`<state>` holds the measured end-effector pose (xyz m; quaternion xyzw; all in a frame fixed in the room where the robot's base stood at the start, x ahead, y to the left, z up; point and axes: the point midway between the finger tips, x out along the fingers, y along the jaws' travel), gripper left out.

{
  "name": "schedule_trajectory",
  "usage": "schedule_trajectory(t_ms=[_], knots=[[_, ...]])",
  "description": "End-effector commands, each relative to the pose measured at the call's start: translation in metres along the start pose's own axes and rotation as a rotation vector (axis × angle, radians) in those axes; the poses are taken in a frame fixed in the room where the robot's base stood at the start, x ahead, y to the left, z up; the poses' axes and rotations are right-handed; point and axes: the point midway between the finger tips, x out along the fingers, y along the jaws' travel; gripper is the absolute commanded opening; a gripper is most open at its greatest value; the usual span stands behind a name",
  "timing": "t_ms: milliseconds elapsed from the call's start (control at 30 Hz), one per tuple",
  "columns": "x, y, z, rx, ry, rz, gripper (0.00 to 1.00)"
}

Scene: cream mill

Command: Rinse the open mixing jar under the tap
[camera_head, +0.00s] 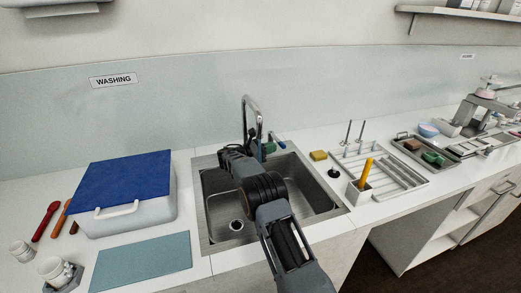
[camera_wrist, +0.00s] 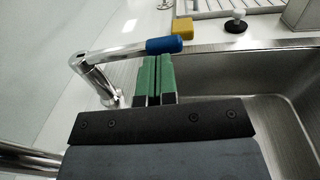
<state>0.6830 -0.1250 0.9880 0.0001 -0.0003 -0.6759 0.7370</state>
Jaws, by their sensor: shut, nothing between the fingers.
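The tap (camera_head: 250,115) is a chrome gooseneck behind the sink (camera_head: 330,205). Its lever ends in a blue grip (camera_head: 281,143), also seen in the wrist view (camera_wrist: 164,45). My gripper (camera_head: 268,148) is shut and empty beside the lever; its green fingertips (camera_wrist: 159,62) are just by the blue grip, and I cannot tell whether they touch it. I cannot tell which is the open mixing jar. No water is visible.
A white tub with a blue lid (camera_head: 125,176) and a teal mat (camera_head: 142,262) are left of the sink. A yellow sponge (camera_head: 318,155), black stopper (camera_head: 334,172) and drying rack (camera_head: 400,178) are right. My arm crosses the sink, hiding part of it.

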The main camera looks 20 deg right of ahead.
Motion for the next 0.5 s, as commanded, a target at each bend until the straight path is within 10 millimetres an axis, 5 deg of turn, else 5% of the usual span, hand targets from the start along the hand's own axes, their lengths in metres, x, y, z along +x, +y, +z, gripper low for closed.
schedule_trajectory(t_ms=[500], knots=[[0.016, 0.000, 0.000, 0.000, 0.000, 0.001, 0.00]])
